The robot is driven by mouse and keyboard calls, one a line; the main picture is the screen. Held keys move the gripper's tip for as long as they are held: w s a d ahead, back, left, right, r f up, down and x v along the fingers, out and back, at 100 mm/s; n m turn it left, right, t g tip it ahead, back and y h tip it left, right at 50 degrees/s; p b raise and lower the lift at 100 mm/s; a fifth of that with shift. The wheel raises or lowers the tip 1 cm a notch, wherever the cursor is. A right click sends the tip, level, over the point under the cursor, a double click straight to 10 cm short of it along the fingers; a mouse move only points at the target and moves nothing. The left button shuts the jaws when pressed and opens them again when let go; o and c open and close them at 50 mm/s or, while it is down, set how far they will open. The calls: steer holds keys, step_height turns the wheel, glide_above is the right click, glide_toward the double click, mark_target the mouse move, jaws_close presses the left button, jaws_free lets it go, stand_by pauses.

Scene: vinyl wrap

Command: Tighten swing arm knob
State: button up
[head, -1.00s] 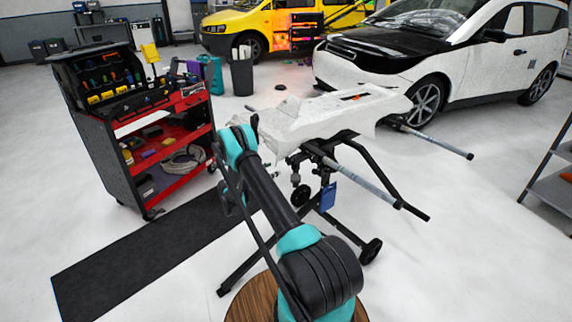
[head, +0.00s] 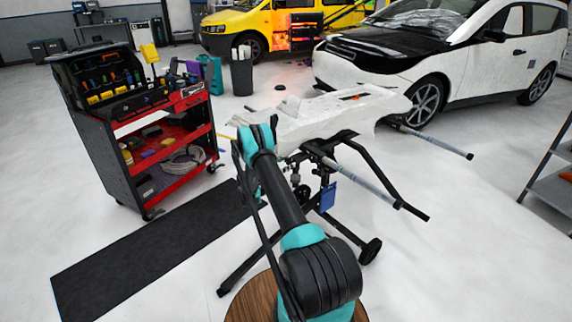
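A black work stand (head: 345,225) on wheels carries a white bumper-like panel (head: 335,118). Two swing arms with grey sleeves reach out to the right, a near one (head: 362,183) and a far one (head: 435,140). Dark fittings and joints sit under the panel, too small for me to tell which one is the swing arm knob. A blue tag (head: 328,196) hangs from the stand. My arm rises from the bottom centre toward the panel's left end and covers part of the stand. My gripper is hidden, so I cannot see what it touches.
A red and black tool cart (head: 130,150) stands at the left, with a black mat (head: 150,255) before it. A grey bin (head: 242,75) and white car (head: 440,60) are behind. A grey shelf (head: 545,190) is at the right edge. Floor is clear at lower right.

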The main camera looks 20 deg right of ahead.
steer(key=c, duration=0.9)
steer(key=shift+m, duration=2.3)
steer(key=shift+c, duration=0.2)
steer(key=o, duration=1.1)
steer(key=shift+o, duration=0.2)
steer(key=shift+a, duration=0.1)
steer(key=v, duration=1.2)
